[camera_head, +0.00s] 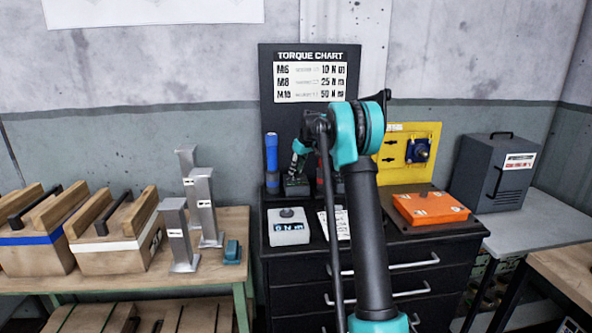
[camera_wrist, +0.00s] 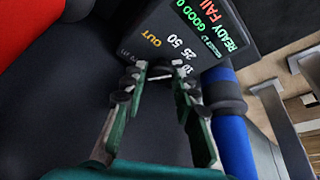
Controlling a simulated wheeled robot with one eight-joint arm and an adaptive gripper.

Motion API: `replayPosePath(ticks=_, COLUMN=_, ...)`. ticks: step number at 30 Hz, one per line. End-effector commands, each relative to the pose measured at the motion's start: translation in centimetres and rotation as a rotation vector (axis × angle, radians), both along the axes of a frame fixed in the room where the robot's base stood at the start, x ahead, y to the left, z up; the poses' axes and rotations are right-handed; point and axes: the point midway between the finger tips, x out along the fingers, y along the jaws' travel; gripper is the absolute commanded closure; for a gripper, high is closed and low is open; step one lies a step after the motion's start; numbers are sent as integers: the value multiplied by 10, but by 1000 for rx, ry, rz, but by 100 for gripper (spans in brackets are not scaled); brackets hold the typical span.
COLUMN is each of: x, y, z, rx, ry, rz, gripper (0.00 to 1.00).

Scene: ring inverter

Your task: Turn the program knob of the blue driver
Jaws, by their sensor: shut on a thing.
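My gripper (camera_head: 300,165) reaches down over the black control box (camera_head: 297,188), right of the upright blue driver (camera_head: 271,152). In the wrist view its two green fingers close around a small dark knob (camera_wrist: 160,77) on the control box's face (camera_wrist: 150,40). The fingertips mostly hide the knob, and its pointer direction cannot be read. Labels "25", "50" and "OUT" show beside it. The box's screen reads "READY", "GOOD" and "FAIL". The blue driver (camera_wrist: 232,145) stands close beside the right finger, with a black collar near that finger.
A red thing (camera_wrist: 25,25) lies at the wrist view's upper left. On the cabinet are a grey box with a display (camera_head: 288,232), an orange box (camera_head: 431,208) and a yellow panel (camera_head: 408,150). A torque chart board (camera_head: 310,115) stands behind. Metal stands (camera_head: 205,205) are at left.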

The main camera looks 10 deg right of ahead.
Motion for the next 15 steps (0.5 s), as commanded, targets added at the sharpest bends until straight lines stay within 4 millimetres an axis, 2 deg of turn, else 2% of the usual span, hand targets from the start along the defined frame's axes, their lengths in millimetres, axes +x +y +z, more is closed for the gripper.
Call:
replayPosePath(ticks=6, x=1, y=-1, z=0, rx=1, ry=0, rz=95, gripper=100)
replayPosePath(ticks=15, x=1, y=-1, z=0, rx=1, ry=-1, rz=141, gripper=100)
